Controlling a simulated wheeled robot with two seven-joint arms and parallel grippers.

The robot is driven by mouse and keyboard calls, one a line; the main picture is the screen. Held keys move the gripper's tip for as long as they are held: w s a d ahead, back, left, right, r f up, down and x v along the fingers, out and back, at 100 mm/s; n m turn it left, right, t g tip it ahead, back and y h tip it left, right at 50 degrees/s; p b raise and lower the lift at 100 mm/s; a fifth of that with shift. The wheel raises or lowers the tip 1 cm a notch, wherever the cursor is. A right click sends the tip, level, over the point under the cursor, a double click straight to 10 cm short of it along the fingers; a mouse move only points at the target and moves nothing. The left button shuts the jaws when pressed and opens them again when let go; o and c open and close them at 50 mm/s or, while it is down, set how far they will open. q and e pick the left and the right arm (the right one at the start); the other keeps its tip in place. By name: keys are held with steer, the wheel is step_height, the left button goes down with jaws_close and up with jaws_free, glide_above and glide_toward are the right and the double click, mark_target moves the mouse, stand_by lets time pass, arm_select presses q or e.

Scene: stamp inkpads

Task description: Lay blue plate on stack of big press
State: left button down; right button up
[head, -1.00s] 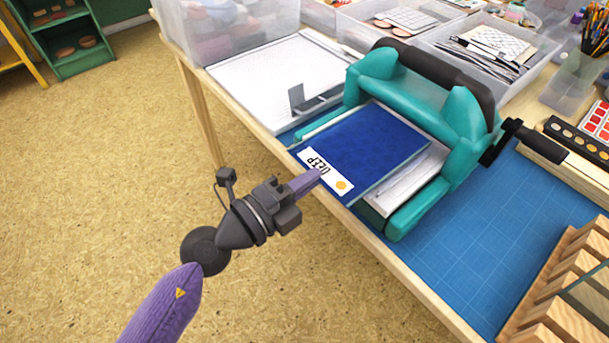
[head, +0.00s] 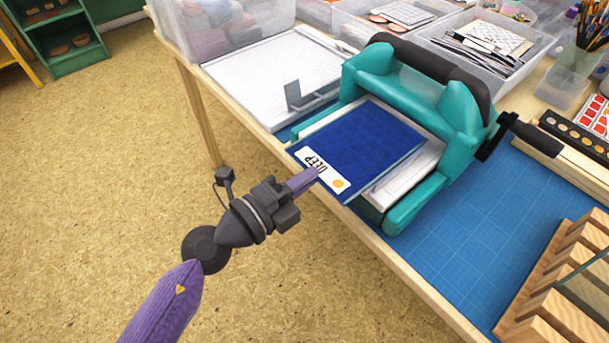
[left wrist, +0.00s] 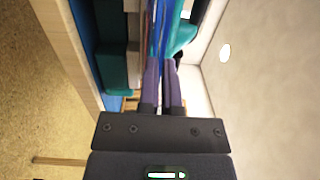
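The big press (head: 455,165) is teal with a dark top roller and a side crank, standing on the table. A pale stack (head: 405,178) lies in its opening, showing along the right of the blue plate. The blue plate (head: 365,140) lies flat over this stack, its front end jutting out toward the table's edge, with a white "DEEP" label and an orange dot. Whether it rests fully on the stack I cannot tell. My left gripper (head: 316,173) is shut on the plate's front edge by the label; in the left wrist view the purple fingers (left wrist: 162,85) pinch it. My right gripper is out of view.
A white gridded board (head: 270,75) lies left of the press. Clear bins (head: 490,70) stand behind. A wooden rack (head: 555,300) is at the lower right. The blue mat (head: 455,250) is bare between rack and press. The crank handle (head: 545,140) sticks out right.

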arm_select(q)
steer(key=shift+f, duration=0.45)
stand_by(0.3)
steer(key=c, duration=0.7)
jaws_free()
steer(key=shift+c, duration=0.2)
steer(key=shift+b+v, duration=0.3)
steer(key=shift+v, duration=2.25)
steer(key=shift+r, duration=0.1)
